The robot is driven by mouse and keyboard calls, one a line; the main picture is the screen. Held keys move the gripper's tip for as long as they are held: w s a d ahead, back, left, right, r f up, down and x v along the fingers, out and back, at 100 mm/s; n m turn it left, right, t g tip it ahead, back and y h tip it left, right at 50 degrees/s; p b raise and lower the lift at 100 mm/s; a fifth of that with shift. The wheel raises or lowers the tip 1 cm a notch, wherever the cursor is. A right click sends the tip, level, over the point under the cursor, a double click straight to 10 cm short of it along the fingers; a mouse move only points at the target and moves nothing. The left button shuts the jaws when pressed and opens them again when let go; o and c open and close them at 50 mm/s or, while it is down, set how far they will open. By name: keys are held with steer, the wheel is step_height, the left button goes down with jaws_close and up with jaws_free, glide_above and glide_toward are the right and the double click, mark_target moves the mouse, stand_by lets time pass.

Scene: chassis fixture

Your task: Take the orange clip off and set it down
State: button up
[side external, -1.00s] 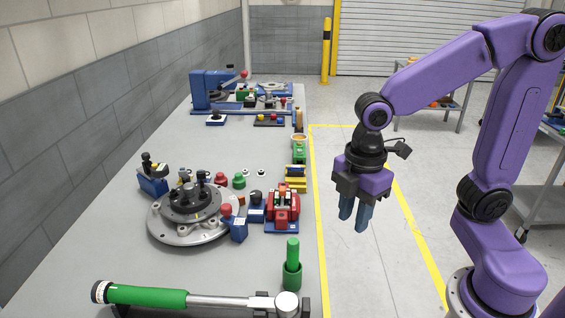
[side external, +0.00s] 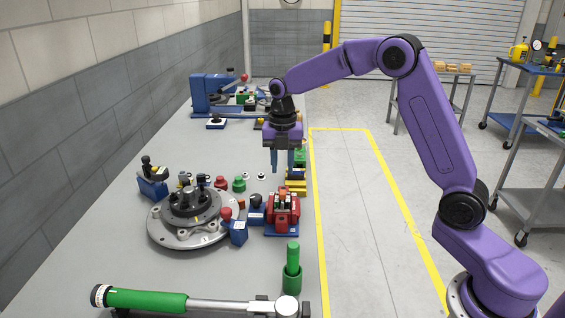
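My gripper (side external: 282,168) has a purple body and two blue fingers pointing down. It hangs above the table's right side, above and behind the red fixture in the picture. The fingers are apart with nothing visible between them. The red fixture (side external: 284,213) stands on a blue base near the table's right edge. A small orange part (side external: 282,194) shows at its top; it may be the orange clip, but it is too small to tell its shape or how it is attached.
A round grey chassis fixture (side external: 167,232) stands left of the red fixture, with blue blocks around it. A green cylinder in a holder (side external: 292,280) and a green-handled tool (side external: 148,296) are in front. Yellow and green blocks (side external: 296,187) stand near the fingers. The left table surface is clear.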

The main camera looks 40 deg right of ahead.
mark_target(282, 192)
steer(key=shift+f, duration=3.95)
jaws_close()
steer(key=shift+r, duration=0.2)
steer(key=shift+r, duration=0.85)
steer(key=shift+r, duration=0.1)
steer(key=shift+r, duration=1.4)
